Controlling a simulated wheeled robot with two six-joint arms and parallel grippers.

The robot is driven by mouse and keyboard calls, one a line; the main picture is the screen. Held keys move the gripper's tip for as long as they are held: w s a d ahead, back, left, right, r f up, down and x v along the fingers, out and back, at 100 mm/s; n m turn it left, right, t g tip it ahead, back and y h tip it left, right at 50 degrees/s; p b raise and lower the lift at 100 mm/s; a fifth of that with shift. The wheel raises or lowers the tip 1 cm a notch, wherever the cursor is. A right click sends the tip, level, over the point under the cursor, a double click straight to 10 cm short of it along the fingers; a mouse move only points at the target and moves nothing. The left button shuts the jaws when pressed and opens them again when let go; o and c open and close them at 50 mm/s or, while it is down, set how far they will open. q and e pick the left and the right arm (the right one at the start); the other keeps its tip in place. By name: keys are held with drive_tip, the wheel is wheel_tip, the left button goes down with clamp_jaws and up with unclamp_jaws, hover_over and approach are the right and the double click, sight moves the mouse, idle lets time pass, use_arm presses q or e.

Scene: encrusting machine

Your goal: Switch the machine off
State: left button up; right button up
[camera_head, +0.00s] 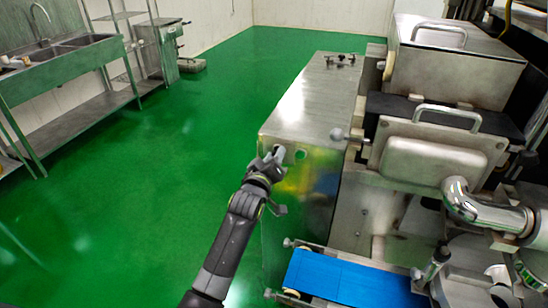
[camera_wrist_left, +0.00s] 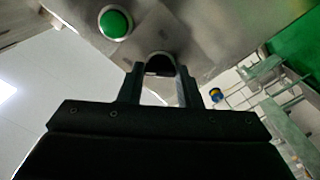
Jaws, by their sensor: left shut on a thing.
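The steel machine (camera_head: 318,95) stands right of the middle in the head view, with a control panel on its front face. My left gripper (camera_head: 272,158) is at the upper left of that face. In the left wrist view, the fingers of my left gripper (camera_wrist_left: 160,75) are shut around a dark switch knob (camera_wrist_left: 158,60) on the panel. The gripper hides most of the knob in the head view. A round green button (camera_wrist_left: 115,23) sits beside the knob; it also shows faintly in the head view (camera_head: 300,154). My right gripper is not in view.
A blue conveyor belt (camera_head: 350,282) juts out low at the machine's front. Steel hoppers with handles (camera_head: 420,155) and a pipe (camera_head: 480,207) stand to the right. A sink table (camera_head: 70,60) is at the far left. The green floor (camera_head: 150,190) between is clear.

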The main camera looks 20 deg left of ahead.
use_arm(q)
drive_tip(key=o, duration=1)
drive_tip(key=shift+s, duration=0.1)
drive_tip(key=s+b, duration=0.1)
drive_tip(key=s, duration=0.4)
drive_tip(key=s+b, duration=0.1)
drive_tip(key=s, duration=0.5)
drive_tip(key=s+b, duration=0.1)
drive_tip(key=s, duration=0.5)
drive_tip(key=shift+s+a, duration=0.1)
drive_tip(key=shift+a, duration=0.2)
